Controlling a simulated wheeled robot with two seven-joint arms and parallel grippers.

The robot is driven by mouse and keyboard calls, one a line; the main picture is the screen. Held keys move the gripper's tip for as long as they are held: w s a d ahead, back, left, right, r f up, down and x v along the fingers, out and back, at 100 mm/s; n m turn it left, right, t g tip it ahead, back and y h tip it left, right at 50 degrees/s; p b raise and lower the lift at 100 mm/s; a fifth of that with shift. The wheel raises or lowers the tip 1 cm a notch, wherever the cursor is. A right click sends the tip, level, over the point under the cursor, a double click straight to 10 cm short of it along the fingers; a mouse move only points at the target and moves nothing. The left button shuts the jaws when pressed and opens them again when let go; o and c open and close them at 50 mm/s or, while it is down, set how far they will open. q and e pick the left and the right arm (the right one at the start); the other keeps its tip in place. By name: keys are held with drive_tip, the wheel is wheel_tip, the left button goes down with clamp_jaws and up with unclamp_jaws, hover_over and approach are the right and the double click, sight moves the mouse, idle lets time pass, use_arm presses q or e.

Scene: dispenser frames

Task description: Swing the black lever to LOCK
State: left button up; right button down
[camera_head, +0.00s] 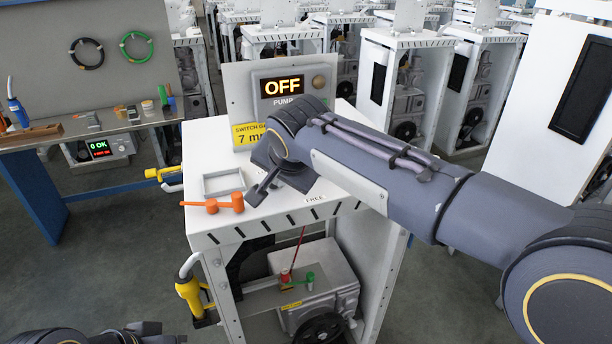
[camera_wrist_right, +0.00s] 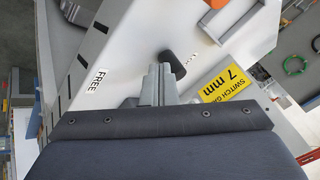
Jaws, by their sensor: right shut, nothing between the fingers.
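The black lever (camera_head: 256,194) stands on the white cabinet top (camera_head: 285,213), its dark knob left of my right gripper (camera_head: 280,180). The knob also shows in the right wrist view (camera_wrist_right: 178,63), just past the fingertips. My right gripper's grey fingers (camera_wrist_right: 158,75) are shut with nothing between them, close beside the lever; I cannot tell whether they touch it. The FREE label (camera_head: 314,198) is near the front right edge of the top. A LOCK label is not readable. My left gripper (camera_head: 150,329) is partly visible at the bottom left; its fingers are unclear.
A pump panel reading OFF (camera_head: 283,87) and a yellow sign (camera_head: 246,136) stand behind. An empty tray (camera_head: 222,183) and an orange mallet (camera_head: 214,204) are left on the top. A workbench (camera_head: 90,137) is farther left; other cabinets (camera_head: 410,80) stand behind and right.

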drive_tip(key=shift+a+m+h, duration=0.3)
drive_tip(key=shift+a+m, duration=0.2)
drive_tip(key=shift+w+d, duration=0.1)
drive_tip(key=shift+d, duration=0.1)
drive_tip(key=shift+w+d, duration=0.5)
